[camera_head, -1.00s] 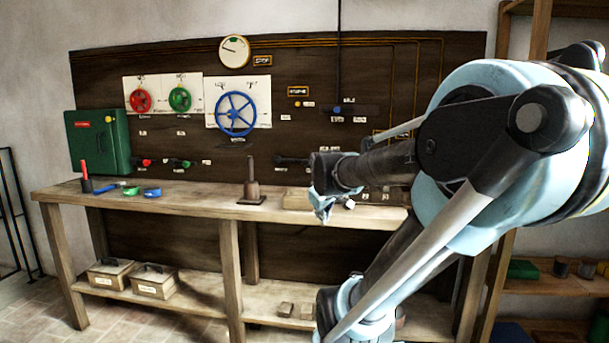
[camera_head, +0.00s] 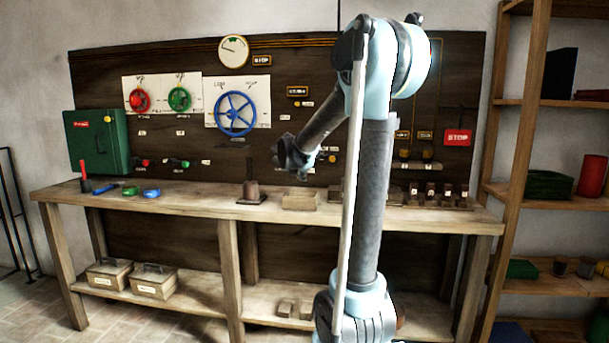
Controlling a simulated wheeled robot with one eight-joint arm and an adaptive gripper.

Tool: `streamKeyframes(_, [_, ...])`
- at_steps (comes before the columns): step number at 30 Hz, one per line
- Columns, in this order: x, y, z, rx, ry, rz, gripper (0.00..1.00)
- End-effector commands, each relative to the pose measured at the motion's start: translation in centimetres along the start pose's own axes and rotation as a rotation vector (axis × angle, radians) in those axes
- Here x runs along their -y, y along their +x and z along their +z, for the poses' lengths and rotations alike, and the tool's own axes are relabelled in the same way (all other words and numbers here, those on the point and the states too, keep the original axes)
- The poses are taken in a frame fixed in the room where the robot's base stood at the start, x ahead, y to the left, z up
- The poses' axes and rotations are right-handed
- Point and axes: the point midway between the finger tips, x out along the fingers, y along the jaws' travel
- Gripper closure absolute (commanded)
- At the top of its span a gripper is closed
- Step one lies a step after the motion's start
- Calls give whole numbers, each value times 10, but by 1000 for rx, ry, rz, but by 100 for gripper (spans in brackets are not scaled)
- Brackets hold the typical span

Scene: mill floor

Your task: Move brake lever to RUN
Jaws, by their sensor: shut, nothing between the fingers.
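My gripper (camera_head: 285,158) is shut and empty, in front of the middle of the dark panel (camera_head: 215,80), above the bench and right of the blue spoked wheel (camera_head: 235,113). I cannot identify the brake lever for sure, and the RUN label cannot be read at this size. A dark horizontal handle on the panel, seen earlier at this place, is now hidden behind my gripper. Whether my gripper touches it cannot be told. A dark upright post on a block (camera_head: 251,196) stands on the bench just left of and below my gripper.
The wooden bench (camera_head: 140,203) runs below the panel. A red handwheel (camera_head: 139,100), a green handwheel (camera_head: 180,98) and a green box (camera_head: 97,142) are to the left. Small dark blocks stand at the bench's right. A red STOP sign (camera_head: 458,138) hangs above them. Shelves (camera_head: 545,202) stand far right.

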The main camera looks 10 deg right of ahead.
Motion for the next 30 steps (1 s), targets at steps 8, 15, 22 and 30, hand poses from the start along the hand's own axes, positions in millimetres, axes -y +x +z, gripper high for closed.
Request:
streamKeyframes(8, [-11,10,8,25,-155,-6,100])
streamKeyframes(15, [-11,10,8,25,-153,-6,100])
streamKeyframes(22, [-11,20,9,24,-152,-7,100])
streamKeyframes(30, [-11,54,10,24,-151,-7,100])
